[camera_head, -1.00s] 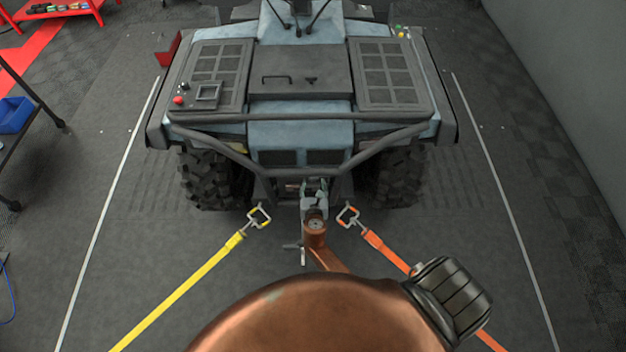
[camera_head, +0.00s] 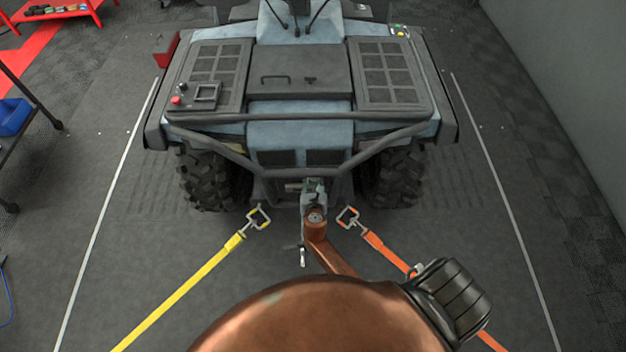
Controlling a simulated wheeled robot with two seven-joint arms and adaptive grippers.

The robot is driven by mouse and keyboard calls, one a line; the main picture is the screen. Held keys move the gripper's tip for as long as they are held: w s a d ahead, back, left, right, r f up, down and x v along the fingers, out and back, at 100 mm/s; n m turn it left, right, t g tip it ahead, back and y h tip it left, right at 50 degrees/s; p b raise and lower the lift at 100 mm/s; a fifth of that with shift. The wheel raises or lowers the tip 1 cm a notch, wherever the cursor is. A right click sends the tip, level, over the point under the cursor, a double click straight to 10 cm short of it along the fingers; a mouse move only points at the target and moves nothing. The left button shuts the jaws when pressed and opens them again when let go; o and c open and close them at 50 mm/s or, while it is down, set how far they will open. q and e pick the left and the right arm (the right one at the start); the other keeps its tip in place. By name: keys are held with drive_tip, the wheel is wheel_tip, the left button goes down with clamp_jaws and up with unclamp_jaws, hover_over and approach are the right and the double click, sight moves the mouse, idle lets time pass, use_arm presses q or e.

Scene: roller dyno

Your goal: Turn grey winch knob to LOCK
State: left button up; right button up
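The front of a blue-grey quad vehicle (camera_head: 300,135) faces me. My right arm, copper coloured, reaches up from the bottom to the middle of its front bumper. My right gripper (camera_head: 315,187) is at the winch area under the bumper. It is small and seen from behind, so I cannot tell whether its fingers are open or shut. The grey winch knob cannot be made out; the gripper and wrist cover that spot. A small silvery metal piece (camera_head: 303,257) shows just below the wrist; I cannot tell what it belongs to. My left gripper is not in view.
A yellow strap (camera_head: 190,295) and an orange strap (camera_head: 383,250) run from hooks at the vehicle's front toward me. A red button (camera_head: 176,100) sits on the left rack. A red bench (camera_head: 60,18) and blue bin (camera_head: 12,116) stand left.

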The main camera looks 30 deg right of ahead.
drive_tip(key=c, duration=0.3)
